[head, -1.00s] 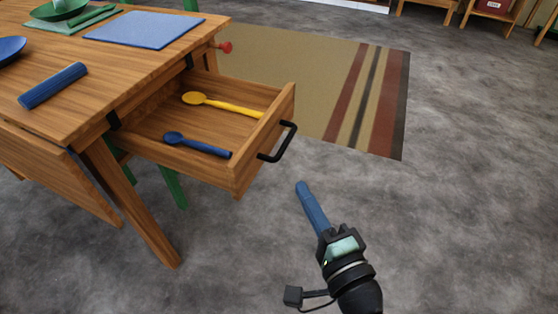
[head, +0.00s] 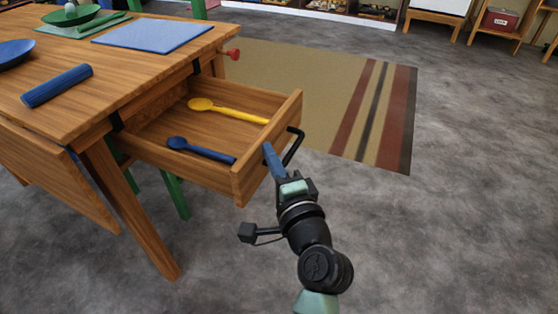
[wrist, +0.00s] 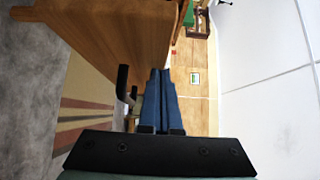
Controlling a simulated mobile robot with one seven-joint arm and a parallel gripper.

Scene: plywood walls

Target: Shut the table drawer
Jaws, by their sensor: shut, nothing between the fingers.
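The wooden table drawer (head: 236,178) stands pulled out from the table (head: 130,75) in the head view. A yellow spoon (head: 228,109) and a blue spoon (head: 200,150) lie in it. The black handle (head: 294,148) is on the drawer's front. My gripper (head: 268,150) has blue fingers, shut and empty. Its fingertips overlap the drawer front beside the handle in the head view; I cannot tell if they touch. In the wrist view the shut fingers (wrist: 160,95) are just right of the handle (wrist: 122,85), with the drawer front (wrist: 110,35) beyond.
On the table are a blue roll (head: 56,86), a blue mat (head: 153,37) and a green bowl (head: 70,16). A striped rug (head: 330,95) lies behind the drawer. The grey floor at right is clear.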

